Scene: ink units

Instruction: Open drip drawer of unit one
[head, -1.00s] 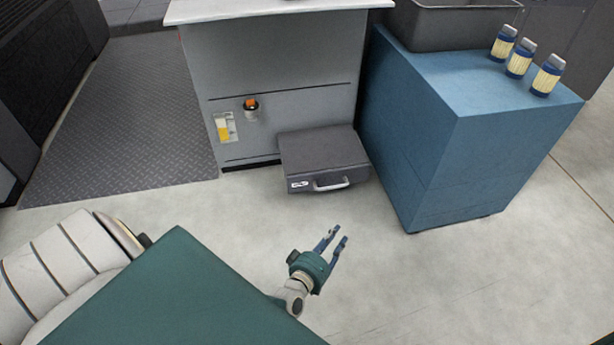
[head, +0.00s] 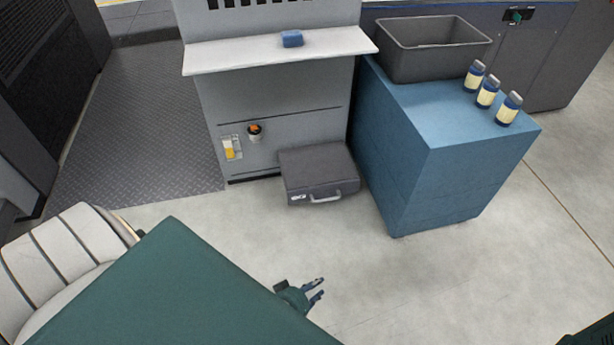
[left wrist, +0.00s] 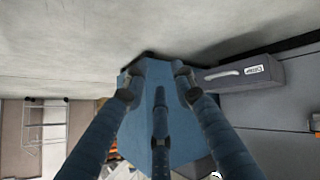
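The drip drawer (head: 318,175) is a dark grey, box-like front with a light bar handle (head: 326,198) and a small white label. It juts out low at the foot of the grey unit (head: 270,95), and no gap or open inside shows. My left gripper (head: 321,288) is open and empty over the floor, in front of the drawer and apart from it. In the left wrist view its spread fingers (left wrist: 158,80) point towards the blue cabinet, and the drawer (left wrist: 270,75) shows to their right with its handle (left wrist: 223,75). My right gripper is not in view.
A blue cabinet (head: 440,175) stands close right of the drawer, with a grey bin (head: 432,62) and three bottles (head: 487,93) on top. A blue block (head: 292,39) lies on the unit's white shelf (head: 230,58). The floor (head: 330,240) before the drawer is clear.

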